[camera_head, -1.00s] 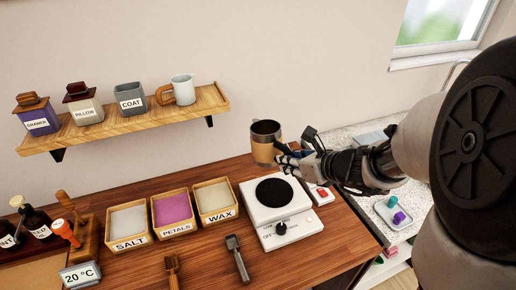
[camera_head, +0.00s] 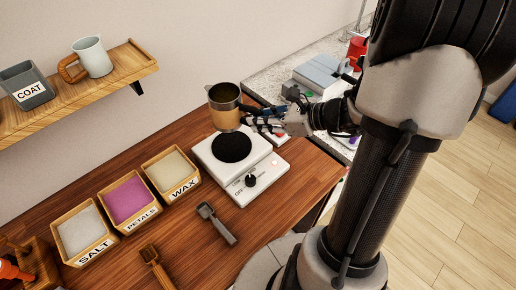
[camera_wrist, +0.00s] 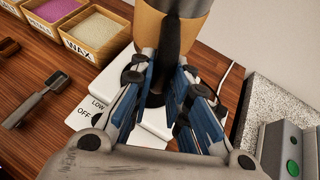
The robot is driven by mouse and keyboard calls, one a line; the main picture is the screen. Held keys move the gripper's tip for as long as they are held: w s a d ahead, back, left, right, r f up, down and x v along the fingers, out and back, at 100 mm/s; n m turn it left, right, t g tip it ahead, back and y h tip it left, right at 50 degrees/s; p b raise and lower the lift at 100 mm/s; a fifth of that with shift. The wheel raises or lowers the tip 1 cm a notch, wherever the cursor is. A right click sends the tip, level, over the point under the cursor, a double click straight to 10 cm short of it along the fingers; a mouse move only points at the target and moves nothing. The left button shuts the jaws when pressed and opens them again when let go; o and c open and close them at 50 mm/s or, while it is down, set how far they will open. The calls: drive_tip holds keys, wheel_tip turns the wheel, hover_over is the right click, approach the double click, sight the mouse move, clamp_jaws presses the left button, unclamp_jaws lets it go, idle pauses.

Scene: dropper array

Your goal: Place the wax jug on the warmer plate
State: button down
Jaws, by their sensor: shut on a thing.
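The wax jug (camera_head: 226,118), a dark metal jug with a tan band, is upright and held in the air over the back part of the warmer. It also shows in the wrist view (camera_wrist: 162,28), with its dark handle (camera_wrist: 181,40) between the fingers. My gripper (camera_head: 256,116) is shut on that handle from the right; it also shows in the wrist view (camera_wrist: 165,92). The warmer (camera_head: 257,183) is a white box with a round black plate (camera_head: 234,149) and a black knob (camera_head: 250,180). The gap between jug and plate is hard to judge.
Bins of salt (camera_head: 82,232), petals (camera_head: 130,203) and wax (camera_head: 172,172) stand left of the warmer. A dark-headed tool (camera_head: 217,223) lies in front. A shelf (camera_head: 110,78) holds a white jug (camera_head: 93,57). A grey device (camera_head: 322,72) stands on the right counter.

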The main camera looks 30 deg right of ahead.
wheel_tip(320, 180, down, 11)
drive_tip(key=b, duration=0.3)
drive_tip(key=shift+w+r, duration=0.1)
drive_tip(key=shift+r, duration=0.2)
drive_tip(key=shift+b, duration=0.3)
drive_tip(key=c, duration=2)
unclamp_jaws()
drive_tip(key=shift+f, duration=0.25)
drive_tip(key=o, duration=0.5)
drive_tip(key=shift+c, duration=0.2)
drive_tip(key=shift+r, duration=0.1)
